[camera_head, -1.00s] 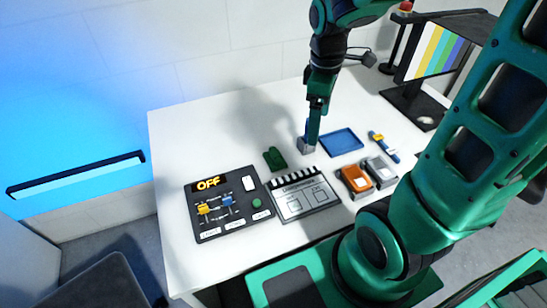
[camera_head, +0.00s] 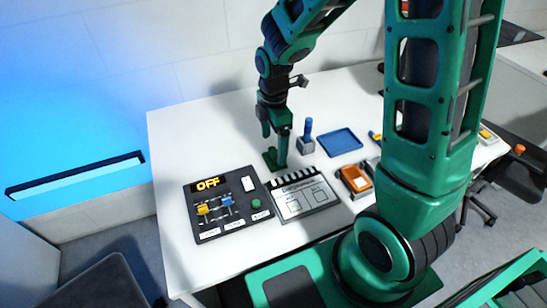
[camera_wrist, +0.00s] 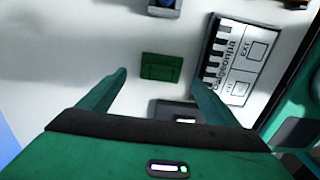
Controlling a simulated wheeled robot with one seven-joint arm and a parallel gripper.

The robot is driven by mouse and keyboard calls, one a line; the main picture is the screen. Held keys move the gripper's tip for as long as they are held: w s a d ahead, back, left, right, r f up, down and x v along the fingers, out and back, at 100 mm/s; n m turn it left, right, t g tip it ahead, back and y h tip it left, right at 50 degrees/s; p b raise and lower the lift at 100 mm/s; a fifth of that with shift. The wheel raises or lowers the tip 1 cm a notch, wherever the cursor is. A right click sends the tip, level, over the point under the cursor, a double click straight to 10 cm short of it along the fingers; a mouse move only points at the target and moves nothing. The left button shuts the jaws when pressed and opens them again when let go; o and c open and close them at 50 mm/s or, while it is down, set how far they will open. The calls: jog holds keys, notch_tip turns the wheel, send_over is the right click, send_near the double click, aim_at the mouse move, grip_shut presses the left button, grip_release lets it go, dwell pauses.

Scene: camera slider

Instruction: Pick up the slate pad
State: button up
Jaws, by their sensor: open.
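No label marks anything as the slate pad. A small flat green pad (camera_head: 268,157) lies on the white table behind a black-and-white clapperboard (camera_head: 305,200). My gripper (camera_head: 275,149) is open and points down at the pad, partly covering it in the head view. In the wrist view the whole green pad (camera_wrist: 161,67) shows between the spread fingers of my gripper (camera_wrist: 161,79). The fingers hold nothing. Whether they touch the pad or table I cannot tell. The clapperboard (camera_wrist: 240,58) lies to the right of the pad there.
A dark control panel (camera_head: 228,205) with an OFF display is at the front left. A grey block with a blue handle (camera_head: 308,130) stands just right of my gripper. A blue tray (camera_head: 341,143) and an orange container (camera_head: 355,180) are farther right. The table's back left is clear.

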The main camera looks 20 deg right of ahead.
jog(key=f, duration=0.1)
jog(key=d+f, duration=0.1)
jog(key=f, duration=0.1)
jog(key=shift+f, duration=0.9)
jog(key=c, duration=1.2)
jog(key=shift+r, duration=0.1)
jog(key=shift+c, duration=0.2)
jog(key=shift+r, duration=0.75)
notch_tip(320, 180, up, 3)
jog(key=shift+f, duration=0.1)
jog(key=s+a+r, duration=0.2)
jog(key=a+r, duration=0.4)
jog(key=a, duration=0.5)
jog(key=shift+s+a+r, duration=0.2)
jog(key=shift+s+r, duration=0.1)
